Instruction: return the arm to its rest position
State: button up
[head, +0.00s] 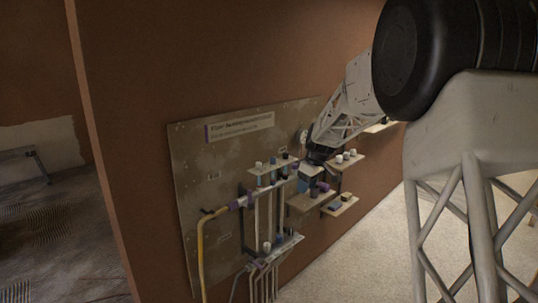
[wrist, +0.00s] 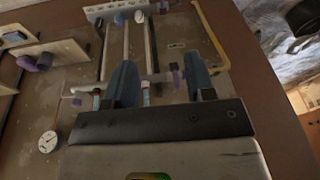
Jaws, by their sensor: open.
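My gripper (head: 317,158) is at the end of my white lattice arm, close to a grey-brown board (head: 200,170) on the terracotta wall. In the wrist view my gripper (wrist: 162,78) shows two blue-grey fingers standing apart. I see nothing held between them; pipework and the board show behind. Whether a finger touches any fitting cannot be told.
The board carries a yellow pipe (head: 201,245), upright tubes, and small shelves (head: 312,201) with cups and blocks near my gripper. A round white dial (wrist: 47,142) is at left in the wrist view. Pale floor (head: 375,240) lies open in front.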

jog(key=s+d+r+m, duration=0.1)
jog(key=s+r+m, duration=0.15)
jog(key=s, duration=0.75)
jog(key=s+d+r+m+h, duration=0.1)
jog(key=s+r, duration=0.3)
jog(key=s, duration=0.5)
jog(key=s+d+r+m, duration=0.1)
jog(key=s+r+m, duration=0.15)
jog(key=s, duration=0.75)
jog(key=s+d+f+m, duration=0.1)
jog(key=s+f+m, duration=0.1)
jog(key=s, duration=1.1)
jog(key=s+d+f+m+t+h, duration=0.1)
jog(key=s+f+m, duration=0.1)
jog(key=s, duration=1.1)
jog(key=shift+s+f+t, duration=0.3)
jog(key=shift+s+f, duration=0.05)
jog(key=shift+f, duration=0.2)
jog(key=shift+w+h, duration=0.1)
jog(key=shift+h, duration=0.2)
jog(key=shift+c, duration=0.5)
